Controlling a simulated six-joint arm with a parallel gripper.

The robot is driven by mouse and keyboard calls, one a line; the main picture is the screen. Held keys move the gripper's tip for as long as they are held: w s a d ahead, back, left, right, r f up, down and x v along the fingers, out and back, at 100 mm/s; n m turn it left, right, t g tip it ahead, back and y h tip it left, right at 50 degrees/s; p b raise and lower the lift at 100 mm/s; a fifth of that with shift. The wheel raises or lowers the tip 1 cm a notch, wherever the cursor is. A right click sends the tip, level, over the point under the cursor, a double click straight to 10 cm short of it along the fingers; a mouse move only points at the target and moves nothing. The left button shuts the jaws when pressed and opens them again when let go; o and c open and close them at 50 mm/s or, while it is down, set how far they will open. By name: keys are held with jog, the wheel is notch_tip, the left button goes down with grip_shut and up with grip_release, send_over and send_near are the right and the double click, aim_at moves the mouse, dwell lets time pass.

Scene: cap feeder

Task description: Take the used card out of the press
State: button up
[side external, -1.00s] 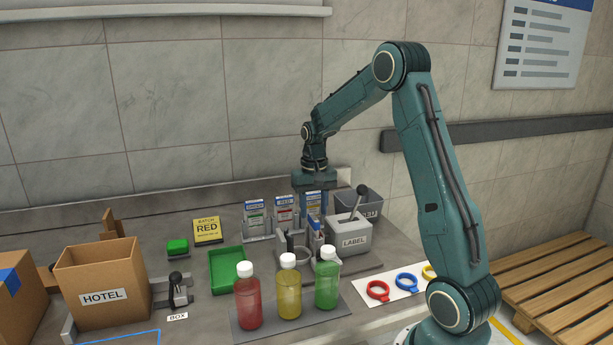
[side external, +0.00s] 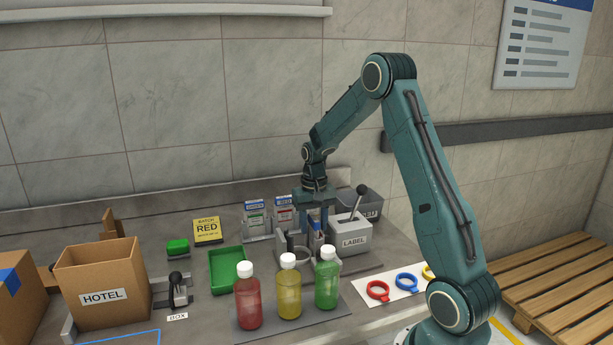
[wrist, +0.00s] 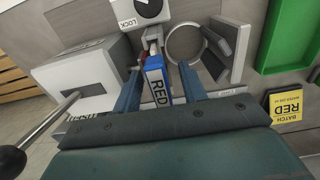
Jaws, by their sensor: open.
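A card (wrist: 158,88) with a blue end and a white face marked RED stands upright in a grey holder between the grey LABEL box (side external: 351,236) and a grey ring (wrist: 186,43). In the side view, only a small part of the card (side external: 317,226) shows between my fingers. My gripper (side external: 314,220) points straight down over it, open. In the wrist view, one finger is on each side of the card, with a visible gap. Whether the fingertips touch it lower down is hidden.
The LABEL box's lever (side external: 358,202) rises just right of my gripper. Rack cards marked GREEN (side external: 254,214) and RED (side external: 284,211) stand behind. Red (side external: 248,298), yellow (side external: 289,290) and green (side external: 327,282) bottles stand in front. A green tray (side external: 227,271) lies left.

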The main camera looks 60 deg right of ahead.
grip_shut()
jog(key=shift+r, duration=0.15)
notch_tip(320, 180, up, 20)
dwell(0.8)
dwell(0.5)
